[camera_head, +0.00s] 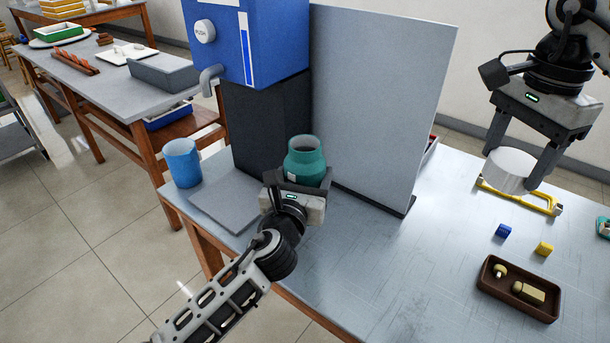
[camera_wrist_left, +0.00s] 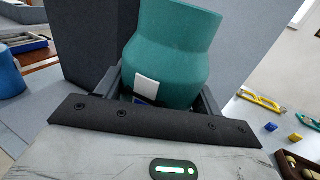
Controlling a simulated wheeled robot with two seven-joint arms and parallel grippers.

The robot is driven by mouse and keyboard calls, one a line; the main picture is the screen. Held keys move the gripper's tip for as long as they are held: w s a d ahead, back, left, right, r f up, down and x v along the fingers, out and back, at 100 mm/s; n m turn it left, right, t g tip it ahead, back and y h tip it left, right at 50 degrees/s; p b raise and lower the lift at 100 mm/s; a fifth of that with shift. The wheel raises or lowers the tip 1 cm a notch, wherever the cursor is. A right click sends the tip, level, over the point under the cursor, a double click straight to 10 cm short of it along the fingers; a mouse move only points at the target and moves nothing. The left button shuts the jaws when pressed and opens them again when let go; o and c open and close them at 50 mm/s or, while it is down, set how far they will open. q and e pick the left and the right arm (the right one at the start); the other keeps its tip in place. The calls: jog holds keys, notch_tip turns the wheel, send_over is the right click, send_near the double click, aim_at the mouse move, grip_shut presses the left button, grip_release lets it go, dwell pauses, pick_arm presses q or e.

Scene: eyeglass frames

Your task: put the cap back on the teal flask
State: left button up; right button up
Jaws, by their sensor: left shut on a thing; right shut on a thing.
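The teal flask (camera_head: 305,164) stands with its open mouth up, on the left part of the table by the dark dispenser stand. My left gripper (camera_head: 300,188) is shut on the flask's lower body; the left wrist view shows the flask (camera_wrist_left: 172,55) between its fingers, with a white label on its side. My right gripper (camera_head: 512,168) is shut on a white round cap (camera_head: 509,171) and holds it above the table at the right, well apart from the flask. The cap's underside is hidden.
A grey upright panel (camera_head: 380,95) stands between flask and cap. A blue dispenser (camera_head: 250,40) with a spout is behind the flask, a blue cup (camera_head: 182,162) left of it. A yellow-handled tool (camera_head: 540,204), blue block (camera_head: 503,231), yellow block (camera_head: 544,249) and brown tray (camera_head: 492,287) lie at right.

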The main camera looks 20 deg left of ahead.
pick_arm(q)
jog(key=shift+r, duration=0.15)
